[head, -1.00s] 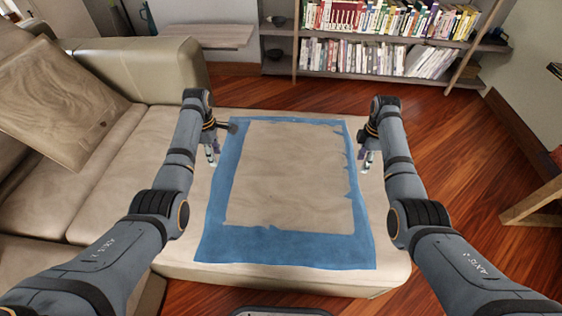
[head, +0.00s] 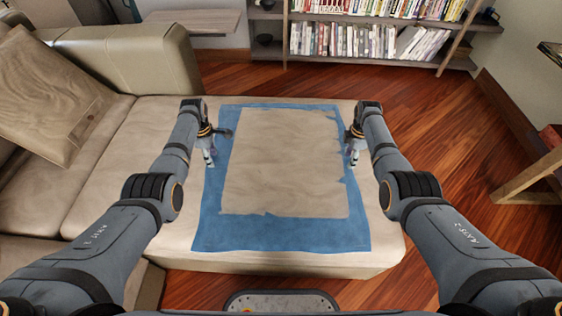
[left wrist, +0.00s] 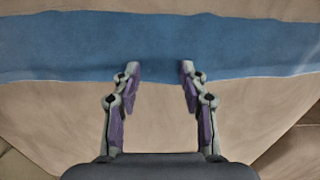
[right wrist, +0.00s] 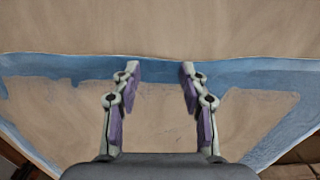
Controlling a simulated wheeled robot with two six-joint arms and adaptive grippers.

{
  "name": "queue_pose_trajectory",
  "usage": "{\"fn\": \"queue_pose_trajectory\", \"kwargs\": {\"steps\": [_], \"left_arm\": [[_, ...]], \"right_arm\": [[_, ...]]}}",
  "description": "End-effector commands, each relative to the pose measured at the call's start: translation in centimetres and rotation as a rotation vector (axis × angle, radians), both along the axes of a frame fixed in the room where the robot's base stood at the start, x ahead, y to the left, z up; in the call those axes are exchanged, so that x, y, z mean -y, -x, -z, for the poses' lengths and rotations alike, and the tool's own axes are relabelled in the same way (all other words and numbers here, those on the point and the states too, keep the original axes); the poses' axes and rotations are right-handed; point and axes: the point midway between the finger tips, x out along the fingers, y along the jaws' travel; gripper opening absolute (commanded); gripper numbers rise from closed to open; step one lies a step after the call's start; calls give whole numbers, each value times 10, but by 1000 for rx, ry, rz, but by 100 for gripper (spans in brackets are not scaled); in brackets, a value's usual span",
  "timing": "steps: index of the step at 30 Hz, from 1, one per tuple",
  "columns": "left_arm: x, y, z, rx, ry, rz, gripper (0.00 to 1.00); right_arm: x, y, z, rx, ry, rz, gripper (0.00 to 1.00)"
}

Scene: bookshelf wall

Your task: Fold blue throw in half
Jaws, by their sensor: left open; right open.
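The blue throw (head: 280,234) lies flat on the beige sofa seat. In the head view it shows as a blue border around a large beige area, with ragged inner edges. My left gripper (head: 210,160) is open and empty above the throw's left blue strip; in the left wrist view the strip (left wrist: 60,48) runs across beyond the fingertips (left wrist: 160,70). My right gripper (head: 352,158) is open and empty at the throw's right edge. In the right wrist view a thin blue band (right wrist: 245,70) passes behind the fingertips (right wrist: 160,70). Neither gripper visibly holds cloth.
The beige sofa seat (head: 120,150) extends to the left, with a cushion (head: 45,95) and an armrest (head: 130,60) at the back left. A bookshelf (head: 370,58) stands behind. Wooden floor (head: 440,120) is open on the right, with a wooden piece of furniture (head: 535,180) at the far right.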

Motion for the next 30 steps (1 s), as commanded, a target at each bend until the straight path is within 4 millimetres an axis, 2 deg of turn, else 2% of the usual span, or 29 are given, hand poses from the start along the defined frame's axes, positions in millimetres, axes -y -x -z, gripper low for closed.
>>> {"fn": "queue_pose_trajectory", "kwargs": {"steps": [8,27,30], "left_arm": [[0,0,8,0,0,0,43],[0,1,7,-2,0,0,0],[0,1,7,-3,0,0,0]], "right_arm": [[0,0,8,0,0,0,43],[0,1,7,-2,0,0,0],[0,1,7,-3,0,0,0]]}}
